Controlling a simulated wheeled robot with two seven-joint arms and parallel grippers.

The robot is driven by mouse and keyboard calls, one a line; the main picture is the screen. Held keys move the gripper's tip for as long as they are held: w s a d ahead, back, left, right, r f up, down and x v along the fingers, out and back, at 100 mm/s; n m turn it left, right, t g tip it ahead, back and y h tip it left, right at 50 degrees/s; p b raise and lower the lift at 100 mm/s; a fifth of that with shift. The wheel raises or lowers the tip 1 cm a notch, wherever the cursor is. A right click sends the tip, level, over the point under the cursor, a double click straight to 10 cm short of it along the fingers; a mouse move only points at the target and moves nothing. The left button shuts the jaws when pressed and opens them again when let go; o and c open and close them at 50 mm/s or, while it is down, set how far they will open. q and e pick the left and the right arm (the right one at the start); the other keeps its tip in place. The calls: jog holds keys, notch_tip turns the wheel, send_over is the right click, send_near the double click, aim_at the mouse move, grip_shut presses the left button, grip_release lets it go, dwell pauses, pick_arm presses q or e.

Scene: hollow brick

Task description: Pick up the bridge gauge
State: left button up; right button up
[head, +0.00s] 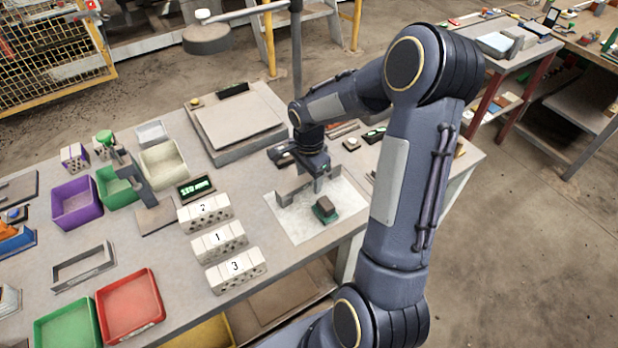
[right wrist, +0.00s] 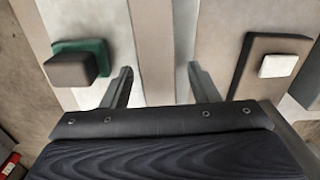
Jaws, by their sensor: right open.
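A grey bar-shaped piece, which looks like the bridge gauge (head: 293,191), stands on the white mat at the right of the table. In the right wrist view the grey bar (right wrist: 151,50) runs away from me between the two fingers. My right gripper (head: 310,187) is above the bar, pointing down. Its fingers, seen in the right wrist view (right wrist: 161,86), are open with the bar between them, the left finger nearer to it; contact cannot be told. The gauge's lower parts are largely hidden. My left gripper is not in view.
A green block with a brown top (head: 326,210) sits on the white mat (head: 318,229) close to the gripper. Hollow bricks marked 2 (head: 205,213), 1 (head: 219,243) and 3 (head: 236,271) stand to the left. A grey plate (head: 238,125) lies behind.

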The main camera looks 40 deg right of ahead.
jog(key=shift+f, duration=0.25)
grip_shut()
jog(key=shift+r, duration=0.1)
